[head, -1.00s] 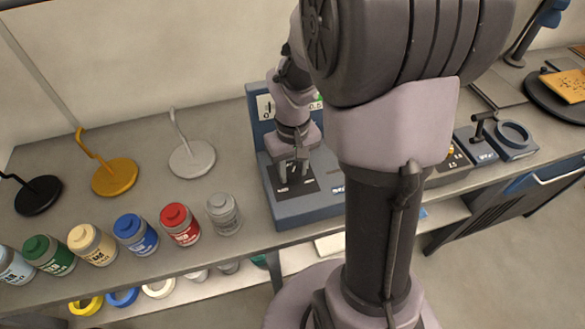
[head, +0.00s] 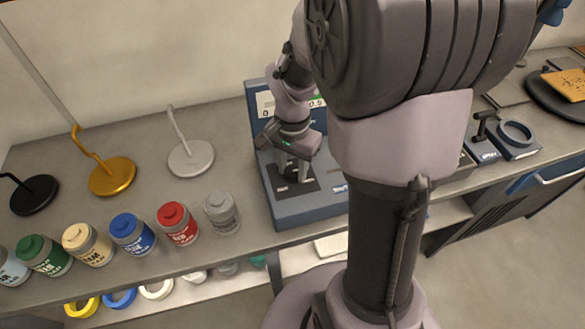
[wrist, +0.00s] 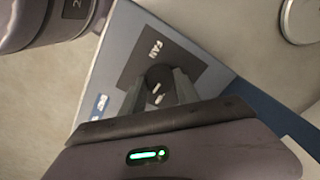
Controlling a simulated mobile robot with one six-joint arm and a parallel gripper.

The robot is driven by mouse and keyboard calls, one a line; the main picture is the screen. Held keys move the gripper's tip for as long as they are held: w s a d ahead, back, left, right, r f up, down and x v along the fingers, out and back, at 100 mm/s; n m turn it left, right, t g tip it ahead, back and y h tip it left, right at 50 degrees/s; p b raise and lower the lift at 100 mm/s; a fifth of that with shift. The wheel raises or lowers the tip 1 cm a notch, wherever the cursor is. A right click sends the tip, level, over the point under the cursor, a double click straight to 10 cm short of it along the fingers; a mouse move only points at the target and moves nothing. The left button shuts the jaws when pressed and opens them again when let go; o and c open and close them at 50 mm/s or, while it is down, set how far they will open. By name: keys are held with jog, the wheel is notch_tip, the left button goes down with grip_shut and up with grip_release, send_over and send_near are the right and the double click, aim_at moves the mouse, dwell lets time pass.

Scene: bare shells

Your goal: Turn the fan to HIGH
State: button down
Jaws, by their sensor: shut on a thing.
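The fan knob (wrist: 159,76) is a round black dial with a pale mark, set on a dark plate (wrist: 140,52) lettered FAN in the wrist view. My gripper (wrist: 160,92) is shut on the knob, one finger on each side of it. In the head view my gripper (head: 293,172) reaches down onto the dark plate at the left of the blue control box (head: 315,207). The knob is mostly hidden there by the fingers. The setting it points to cannot be read. Part of a display (head: 265,104) shows behind my wrist.
Several labelled jars, among them a red one (head: 178,224) and a grey one (head: 221,213), stand along the bench's front edge, left of the box. A white hook stand (head: 191,159) and a yellow one (head: 112,177) stand behind them. My arm hides the box's right side.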

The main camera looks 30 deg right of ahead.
aim_at(293, 171)
jog(key=m+b, duration=0.1)
jog(key=m, duration=0.4)
jog(key=shift+m, duration=0.3)
dwell(0.4)
jog(key=c, duration=0.9)
grip_release()
notch_tip(293, 171, up, 18)
jog(key=p, duration=0.7)
jog(key=shift+f, duration=0.25)
